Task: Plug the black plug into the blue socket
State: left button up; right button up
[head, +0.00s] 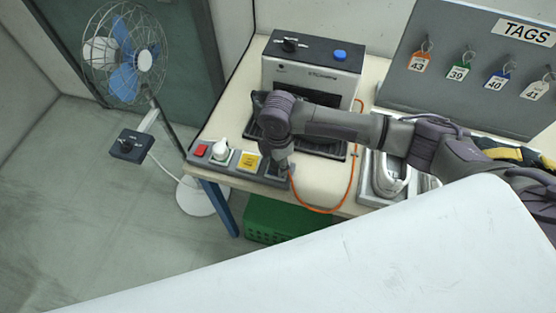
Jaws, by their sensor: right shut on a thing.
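My right gripper (281,168) reaches in from the right and points down over the right end of the socket strip (233,167) at the table's front left. It is shut on the black plug, which the fingers mostly hide. An orange cable (318,209) runs from the gripper, loops over the table's front edge and goes up to the machine. The strip shows a red socket (201,150), a white plug (221,149) standing in the strip and a yellow socket (248,162). The blue socket is not visible; the gripper covers the strip's right end. I cannot tell whether the black plug touches a socket. My left gripper is not in view.
A machine (312,67) with a blue button stands behind my arm. A metal tray with an iron-like object (388,180) lies right. A tag board (470,75) is behind. A fan (125,55) stands left, a green crate (262,220) under the table.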

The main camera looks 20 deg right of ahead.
jog(key=o, duration=1.3)
jog(key=shift+c, duration=0.2)
notch_tip(320, 180, up, 12)
